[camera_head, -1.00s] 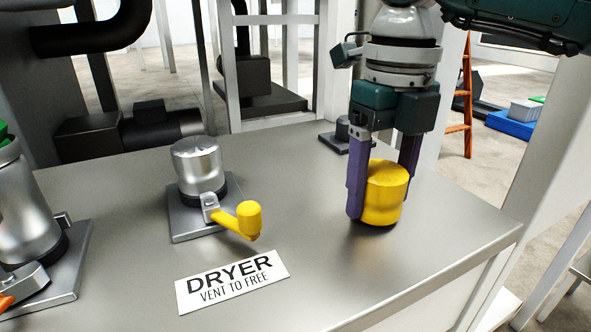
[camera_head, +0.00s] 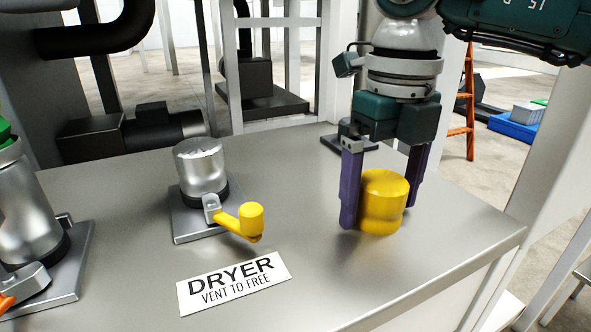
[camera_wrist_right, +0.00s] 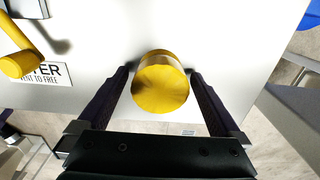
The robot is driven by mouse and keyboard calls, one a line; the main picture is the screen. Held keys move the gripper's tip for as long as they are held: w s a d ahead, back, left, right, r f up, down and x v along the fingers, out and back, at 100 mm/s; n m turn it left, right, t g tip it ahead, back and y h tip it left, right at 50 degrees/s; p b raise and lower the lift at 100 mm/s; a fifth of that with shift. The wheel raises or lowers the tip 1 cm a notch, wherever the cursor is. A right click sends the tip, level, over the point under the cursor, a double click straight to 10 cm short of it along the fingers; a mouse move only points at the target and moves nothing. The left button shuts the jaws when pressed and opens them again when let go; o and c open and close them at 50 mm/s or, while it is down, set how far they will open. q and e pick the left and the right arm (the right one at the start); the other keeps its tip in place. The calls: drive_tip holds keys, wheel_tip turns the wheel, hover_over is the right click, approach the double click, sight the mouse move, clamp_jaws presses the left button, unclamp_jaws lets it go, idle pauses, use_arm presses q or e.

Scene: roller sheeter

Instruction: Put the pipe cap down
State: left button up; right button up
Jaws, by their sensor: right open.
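The yellow pipe cap (camera_head: 382,203) stands upright on the metal table top near its right side. In the right wrist view the cap (camera_wrist_right: 160,84) sits between the spread fingers, with a visible gap on each side. My right gripper (camera_head: 381,200) is open around the cap, fingers pointing down, and it also shows in the right wrist view (camera_wrist_right: 163,100). My left gripper is not in view.
A metal valve (camera_head: 202,172) with a yellow handle (camera_head: 245,219) stands left of the cap. A "DRYER VENT TO FREE" label (camera_head: 234,283) lies in front. Another metal fitting (camera_head: 28,215) is at the left edge. The table (camera_head: 400,265) is clear in front of the cap.

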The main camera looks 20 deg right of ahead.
sight(384, 181)
wheel_tip(384, 181, up, 12)
drive_tip(key=p, duration=0.2)
